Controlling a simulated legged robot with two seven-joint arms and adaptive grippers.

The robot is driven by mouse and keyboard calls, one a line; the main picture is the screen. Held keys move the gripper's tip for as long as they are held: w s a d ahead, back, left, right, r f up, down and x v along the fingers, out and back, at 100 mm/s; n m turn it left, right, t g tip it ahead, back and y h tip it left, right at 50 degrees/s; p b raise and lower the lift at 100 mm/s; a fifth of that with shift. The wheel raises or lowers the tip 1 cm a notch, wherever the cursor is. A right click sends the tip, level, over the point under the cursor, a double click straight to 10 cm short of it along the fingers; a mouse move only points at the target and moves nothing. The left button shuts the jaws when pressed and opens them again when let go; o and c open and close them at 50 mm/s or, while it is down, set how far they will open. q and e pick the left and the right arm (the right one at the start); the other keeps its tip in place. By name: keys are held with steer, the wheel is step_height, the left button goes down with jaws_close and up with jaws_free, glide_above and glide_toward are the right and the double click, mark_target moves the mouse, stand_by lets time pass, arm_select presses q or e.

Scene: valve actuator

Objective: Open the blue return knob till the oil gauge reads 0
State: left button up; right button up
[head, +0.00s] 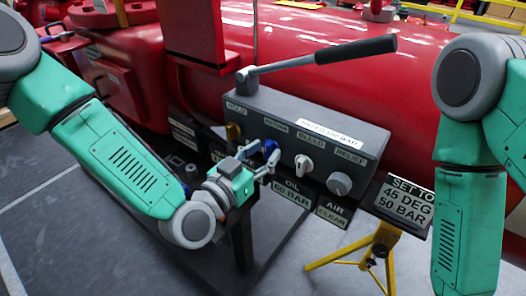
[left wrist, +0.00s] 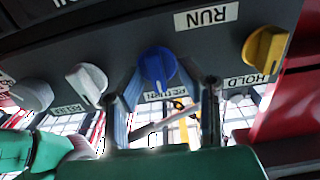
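The blue return knob (head: 269,147) is on the front of the dark control box (head: 318,120), between the yellow hold knob and the white bleed knob. It also shows in the left wrist view (left wrist: 157,66), with a RETURN label under it. My left gripper (head: 263,160) is at the knob with its two fingers apart. In the left wrist view the fingers (left wrist: 165,95) stand to either side of the knob, with visible gaps; contact cannot be told. My right gripper is out of view.
The yellow hold knob (head: 233,131), white bleed knob (head: 304,163) and grey relief knob (head: 339,184) share the panel. A long black-handled lever (head: 355,48) rises above the box. A SET TO 45 DEG 50 BAR sign (head: 405,203) stands on a yellow stand. A red tank lies behind.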

arm_select(q)
steer(key=shift+d, duration=0.15)
jaws_close()
